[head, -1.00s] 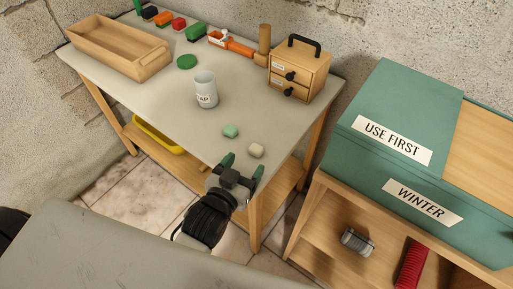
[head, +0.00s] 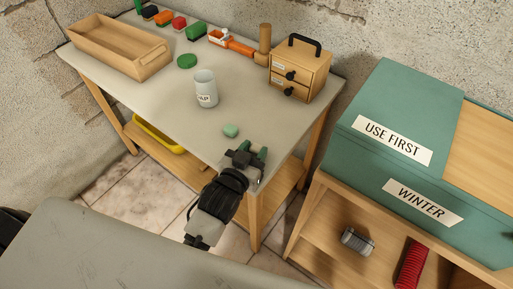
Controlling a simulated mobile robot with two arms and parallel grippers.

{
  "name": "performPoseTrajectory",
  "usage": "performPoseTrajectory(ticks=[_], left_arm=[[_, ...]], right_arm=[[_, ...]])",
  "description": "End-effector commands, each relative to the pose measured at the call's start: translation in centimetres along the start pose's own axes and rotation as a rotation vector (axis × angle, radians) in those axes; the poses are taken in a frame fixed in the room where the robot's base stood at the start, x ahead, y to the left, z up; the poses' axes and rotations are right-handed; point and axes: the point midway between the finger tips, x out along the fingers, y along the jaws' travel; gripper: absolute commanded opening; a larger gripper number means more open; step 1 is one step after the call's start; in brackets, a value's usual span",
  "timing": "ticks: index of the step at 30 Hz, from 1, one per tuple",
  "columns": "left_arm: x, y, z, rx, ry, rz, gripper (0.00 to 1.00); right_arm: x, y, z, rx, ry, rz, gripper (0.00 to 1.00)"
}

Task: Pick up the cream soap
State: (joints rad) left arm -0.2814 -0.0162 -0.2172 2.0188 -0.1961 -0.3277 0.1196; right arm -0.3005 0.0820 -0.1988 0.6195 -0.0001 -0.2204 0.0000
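The cream soap does not show in the head view now. The spot near the front corner of the grey table (head: 150,88) where it lay is covered by my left gripper (head: 254,150). The gripper comes from the front over the table's edge, with its green fingertips at that spot. Whether the fingers are open or closed around the soap is hidden. A pale green soap (head: 230,130) lies on the table just beyond the gripper, to its left. My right gripper is not in view.
A white lettered cup (head: 206,89) stands behind the green soap. A wooden drawer box (head: 299,67) is at the back right, a wooden tray (head: 119,49) at the back left. A teal chest (head: 385,125) stands right of the table.

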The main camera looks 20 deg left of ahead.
Motion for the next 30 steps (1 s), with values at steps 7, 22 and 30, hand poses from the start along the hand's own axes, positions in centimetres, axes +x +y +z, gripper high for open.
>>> performPoseTrajectory(ticks=[7,22,30], left_arm=[[0.0,0.0,0.0,0.000,0.000,0.000,0.15],[-1.2,0.1,-4.5,-0.001,0.000,0.000,0.15],[-8.1,0.6,-7.1,-0.002,-0.002,0.000,0.15]], right_arm=[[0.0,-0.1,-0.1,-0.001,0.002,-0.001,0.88],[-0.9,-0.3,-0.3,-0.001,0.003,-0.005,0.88],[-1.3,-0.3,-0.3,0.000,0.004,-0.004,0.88]])
